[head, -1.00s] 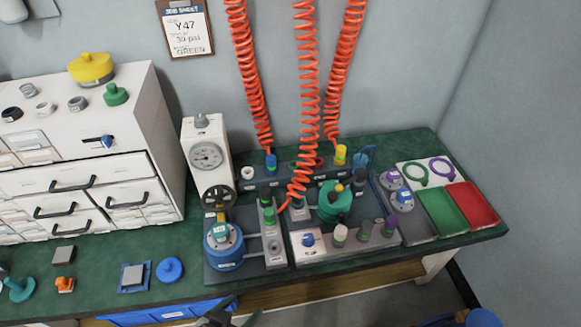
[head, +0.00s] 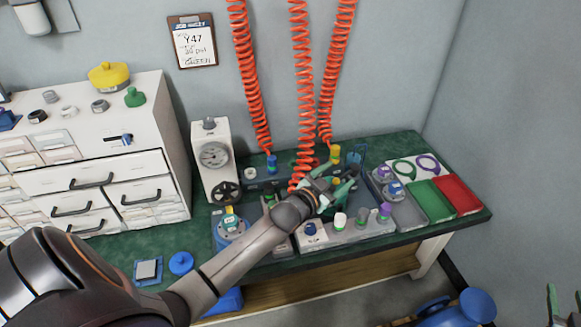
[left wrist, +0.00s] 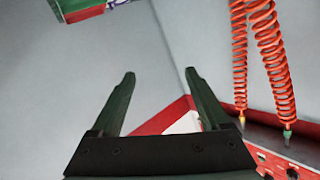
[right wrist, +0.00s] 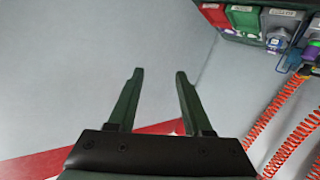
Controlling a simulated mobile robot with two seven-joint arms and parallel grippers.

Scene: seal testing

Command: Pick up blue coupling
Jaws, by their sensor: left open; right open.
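The blue coupling (head: 272,163) hangs at the lower end of the left red coiled hose, at the back of the green bench. My left gripper (head: 335,180) is over the middle of the bench, to the right of the blue coupling and apart from it. Its two fingers are spread and empty in the left wrist view (left wrist: 160,85). My right gripper (head: 564,302) shows at the lower right edge, far from the bench. Its fingers are open and empty in the right wrist view (right wrist: 157,80). I cannot make out the blue coupling in either wrist view.
A yellow coupling (head: 335,153) ends the right hose. A white gauge stand (head: 214,150) stands left of the blue coupling. Green (head: 430,200) and red (head: 457,195) trays lie at the bench's right end. My left arm covers part of the bench's fixtures. White drawers (head: 120,190) stand left.

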